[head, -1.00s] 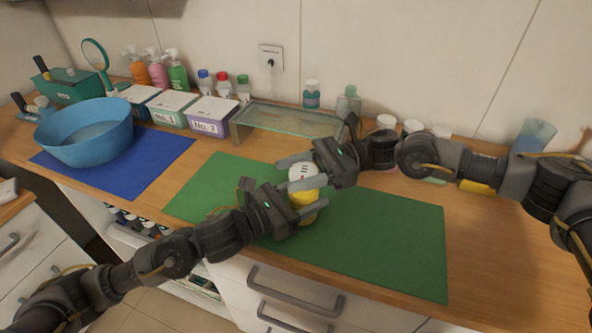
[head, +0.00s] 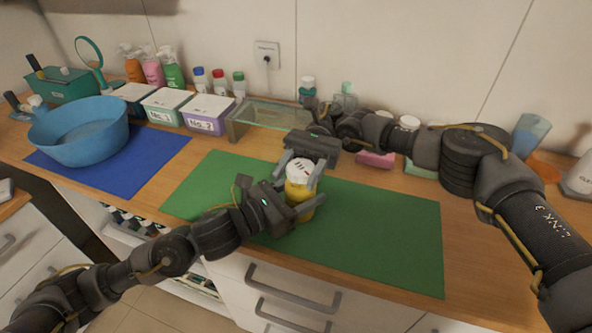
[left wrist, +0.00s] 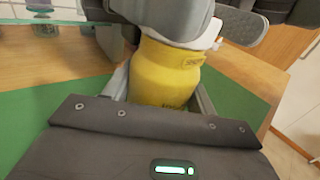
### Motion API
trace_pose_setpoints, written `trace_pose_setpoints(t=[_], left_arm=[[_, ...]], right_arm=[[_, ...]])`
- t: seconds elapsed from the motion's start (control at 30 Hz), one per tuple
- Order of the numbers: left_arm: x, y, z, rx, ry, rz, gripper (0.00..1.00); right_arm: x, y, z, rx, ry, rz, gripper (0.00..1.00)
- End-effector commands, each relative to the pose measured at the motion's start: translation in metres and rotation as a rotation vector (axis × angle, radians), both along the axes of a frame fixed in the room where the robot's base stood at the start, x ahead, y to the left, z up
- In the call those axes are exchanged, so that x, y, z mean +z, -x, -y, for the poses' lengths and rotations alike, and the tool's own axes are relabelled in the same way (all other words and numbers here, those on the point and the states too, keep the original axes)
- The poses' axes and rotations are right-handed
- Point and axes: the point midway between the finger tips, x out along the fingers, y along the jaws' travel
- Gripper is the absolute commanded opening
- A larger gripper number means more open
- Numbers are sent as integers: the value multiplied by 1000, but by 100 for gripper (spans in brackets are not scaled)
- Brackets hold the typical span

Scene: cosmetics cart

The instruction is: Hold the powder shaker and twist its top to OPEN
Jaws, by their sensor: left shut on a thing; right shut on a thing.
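The powder shaker has a yellow body (head: 300,201) and a white top (head: 298,171) with dark marks. It stands upright over the green mat (head: 380,235); I cannot tell whether its base touches the mat. My left gripper (head: 300,208) is shut on the yellow body from the front left. The yellow body (left wrist: 166,72) shows between its fingers in the left wrist view. My right gripper (head: 299,173) reaches from behind and is shut on the white top, one finger on each side. In the left wrist view, the right gripper hides much of the white top (left wrist: 208,38).
A blue basin (head: 80,135) stands on a blue mat at the left. Lidded boxes (head: 208,113), a glass shelf (head: 270,115) and several bottles line the back. A pink block (head: 375,160) lies behind the mat. The mat's right part is clear.

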Motion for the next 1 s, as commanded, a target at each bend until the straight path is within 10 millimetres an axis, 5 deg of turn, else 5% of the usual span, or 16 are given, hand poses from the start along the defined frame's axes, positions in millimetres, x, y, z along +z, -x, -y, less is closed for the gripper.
trace_pose_setpoints(t=[0.67, 0.7, 0.83, 1.0], left_arm=[[0, 0, 0, -1, 0, 0, 32], [0, 0, 0, -1, 0, 0, 32], [0, 0, 0, 0, 0, 0, 32], [0, 0, 0, 0, 0, 0, 32]], right_arm=[[-1, 1, 0, 58, 0, 3, 26], [-1, 1, 0, 58, 0, 3, 53], [-1, 1, 1, 58, 0, 3, 70], [0, 1, 1, 57, 0, 3, 72]])
